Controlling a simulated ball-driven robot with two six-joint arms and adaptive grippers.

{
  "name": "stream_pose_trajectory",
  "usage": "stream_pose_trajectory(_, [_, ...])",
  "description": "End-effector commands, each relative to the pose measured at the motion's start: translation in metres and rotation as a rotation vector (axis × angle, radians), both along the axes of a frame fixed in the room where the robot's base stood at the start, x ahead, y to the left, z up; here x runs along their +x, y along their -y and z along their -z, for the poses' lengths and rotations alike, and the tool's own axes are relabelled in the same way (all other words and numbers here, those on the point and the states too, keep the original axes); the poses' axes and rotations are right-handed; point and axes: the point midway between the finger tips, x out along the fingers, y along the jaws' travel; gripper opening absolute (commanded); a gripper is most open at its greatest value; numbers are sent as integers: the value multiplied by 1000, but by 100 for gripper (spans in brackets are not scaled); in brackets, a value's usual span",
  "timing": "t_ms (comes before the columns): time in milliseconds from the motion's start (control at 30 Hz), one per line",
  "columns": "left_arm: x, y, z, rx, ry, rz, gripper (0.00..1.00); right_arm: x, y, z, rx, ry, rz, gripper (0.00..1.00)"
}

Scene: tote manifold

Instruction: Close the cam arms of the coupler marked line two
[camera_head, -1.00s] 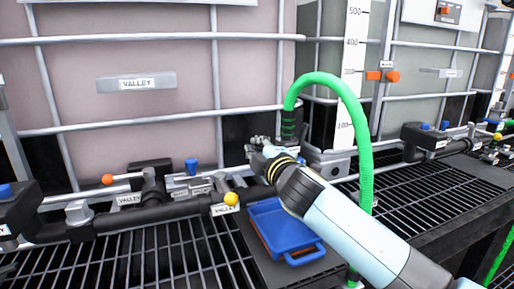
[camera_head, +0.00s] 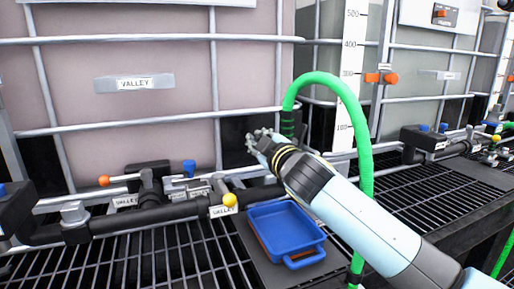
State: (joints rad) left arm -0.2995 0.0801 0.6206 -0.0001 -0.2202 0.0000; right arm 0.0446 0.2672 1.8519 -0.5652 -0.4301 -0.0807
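A green hose (camera_head: 364,160) arches up and over behind my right arm. Its left end runs down into a dark ribbed sleeve (camera_head: 287,124). Whatever coupler and cam arms lie below that sleeve are hidden behind my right gripper and wrist. No label reading line two is legible; the readable labels say VALLEY. My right gripper (camera_head: 258,140) is just left of and below the sleeve, in front of the pink tank. Its grey fingers are small, and I cannot tell whether they are open or touch anything. My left gripper is not in view.
A blue tray (camera_head: 322,239) stands on a dark plate below my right arm. A black pipe (camera_head: 130,222) with an orange-tipped handle (camera_head: 104,181), a blue knob (camera_head: 189,167) and a yellow ball (camera_head: 230,200) runs along the left. Metal bars cage the tank (camera_head: 160,110). Open grating lies in front.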

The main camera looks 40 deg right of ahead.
Motion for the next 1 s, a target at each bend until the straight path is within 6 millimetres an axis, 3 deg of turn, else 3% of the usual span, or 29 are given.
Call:
stream_pose_trajectory(500, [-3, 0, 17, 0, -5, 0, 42, -4, 16, -9, 413, 98, 2, 0])
stream_pose_trajectory(1000, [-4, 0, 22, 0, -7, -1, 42, -5, 21, -13, 561, 134, 2, 0])
